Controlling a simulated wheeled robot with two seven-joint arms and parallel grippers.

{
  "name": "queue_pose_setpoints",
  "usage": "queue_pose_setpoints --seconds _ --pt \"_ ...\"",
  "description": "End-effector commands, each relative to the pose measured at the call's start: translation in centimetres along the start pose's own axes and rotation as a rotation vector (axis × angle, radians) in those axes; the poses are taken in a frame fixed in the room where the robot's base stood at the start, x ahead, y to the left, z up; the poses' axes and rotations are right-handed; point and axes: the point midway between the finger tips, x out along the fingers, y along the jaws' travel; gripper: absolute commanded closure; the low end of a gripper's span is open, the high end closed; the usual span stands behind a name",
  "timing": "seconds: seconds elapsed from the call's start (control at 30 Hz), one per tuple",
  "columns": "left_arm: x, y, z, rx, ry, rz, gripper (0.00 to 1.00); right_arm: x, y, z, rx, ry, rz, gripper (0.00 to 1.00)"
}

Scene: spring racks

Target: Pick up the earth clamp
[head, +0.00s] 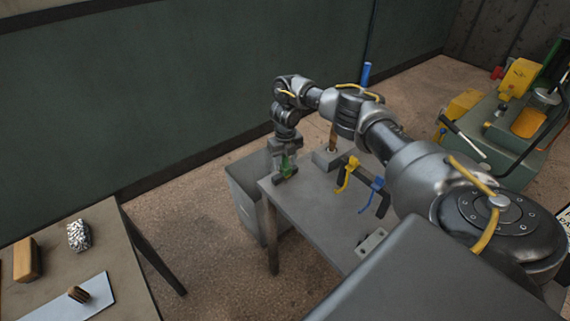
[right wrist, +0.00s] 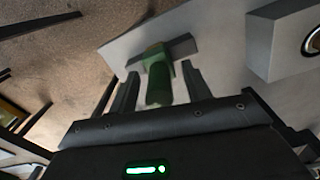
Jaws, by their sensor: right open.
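A green clamp-like piece with a dark grey crossbar, which I take for the earth clamp (head: 288,166), is at the far left corner of the grey table (head: 315,212). In the right wrist view the green clamp (right wrist: 157,62) lies between the two fingers of my right gripper (right wrist: 159,72). My right gripper (head: 285,172) is open, pointing down over the clamp, with a finger on either side of it. I cannot tell whether the fingers touch it. My left gripper is not in view.
A grey block with a round socket (head: 328,159) stands close to the right gripper. A dark rack (head: 383,203) with yellow (head: 347,174) and blue (head: 370,196) hooked pieces stands further right. A grey bin (head: 243,205) is beside the table. Another table (head: 110,255) is at left.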

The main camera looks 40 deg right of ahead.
Motion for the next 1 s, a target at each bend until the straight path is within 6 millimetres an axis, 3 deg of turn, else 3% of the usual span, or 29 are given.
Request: queue_pose_setpoints --seconds 0.13,0.47,0.77,1.0 --pt "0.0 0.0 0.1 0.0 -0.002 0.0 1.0 -0.1 0.0 0.0 0.0 -0.001 0.0 0.54" --pt "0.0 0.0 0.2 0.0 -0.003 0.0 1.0 -0.1 0.0 0.0 0.0 0.0 0.0 0.95" --pt "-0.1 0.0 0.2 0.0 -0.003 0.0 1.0 -0.4 0.0 0.1 -0.001 -0.002 0.0 0.95" --pt "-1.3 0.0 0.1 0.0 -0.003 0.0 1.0 -3.3 0.0 0.2 -0.003 -0.005 0.0 0.95"
